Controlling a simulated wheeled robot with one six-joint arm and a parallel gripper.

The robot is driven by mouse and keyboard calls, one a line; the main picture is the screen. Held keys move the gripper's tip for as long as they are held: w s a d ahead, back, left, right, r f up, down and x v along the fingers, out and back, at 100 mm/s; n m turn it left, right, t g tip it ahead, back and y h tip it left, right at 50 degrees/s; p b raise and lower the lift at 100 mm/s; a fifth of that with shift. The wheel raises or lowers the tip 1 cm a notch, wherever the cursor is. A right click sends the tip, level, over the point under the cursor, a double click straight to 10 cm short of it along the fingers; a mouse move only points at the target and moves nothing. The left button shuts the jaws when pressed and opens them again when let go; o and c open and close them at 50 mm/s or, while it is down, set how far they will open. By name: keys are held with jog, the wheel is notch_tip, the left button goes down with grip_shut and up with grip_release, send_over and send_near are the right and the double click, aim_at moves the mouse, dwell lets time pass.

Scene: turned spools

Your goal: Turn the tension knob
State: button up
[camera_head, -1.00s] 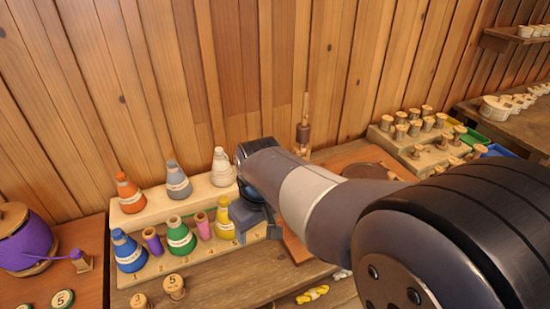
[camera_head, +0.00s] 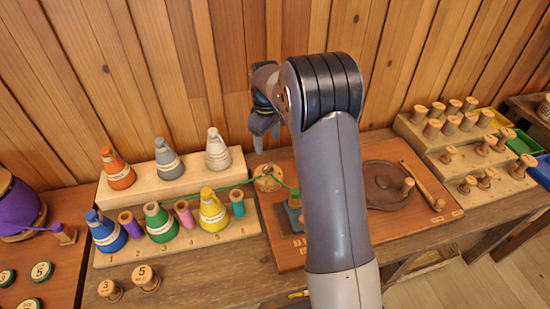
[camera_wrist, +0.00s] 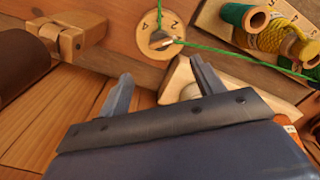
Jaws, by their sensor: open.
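A round pale wooden dial (camera_head: 267,178), which looks like the tension knob, sits at the left back of a reddish wooden board (camera_head: 283,239). In the wrist view the dial (camera_wrist: 160,36) shows dark numerals and a small pale pointer at its middle. A green thread (camera_wrist: 215,49) meets the dial there and runs off to the right. My gripper (camera_head: 262,125) is above the dial, near the plank wall. In the wrist view my gripper (camera_wrist: 160,72) has its two fingers apart with nothing between them, and the dial lies beyond the fingertips, not touched.
A stepped rack (camera_head: 128,199) holding several coloured cones and small spools stands left of the dial. My arm partly hides the board's middle. A dark round plate (camera_head: 383,193) with an upright peg lies on the board's right. Tiered spool stands (camera_head: 440,164) are farther right.

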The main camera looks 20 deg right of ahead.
aim_at(268, 166)
notch_tip(268, 166, down, 10)
jog(key=shift+s+f+p, duration=0.1)
jog(key=shift+f+p, duration=0.15)
jog(key=shift+p, duration=0.8)
jog(key=shift+c, duration=0.5)
jog(key=c, duration=0.9)
jog(key=shift+f+m+b, duration=0.15)
jog(key=shift+m+b, duration=0.35)
jog(key=shift+b, duration=0.3)
jog(key=m+b, duration=0.2)
jog(key=shift+m, duration=0.4)
jog(key=shift+r+m, duration=0.2)
jog(key=shift+m, duration=0.4)
jog(key=o, duration=1)
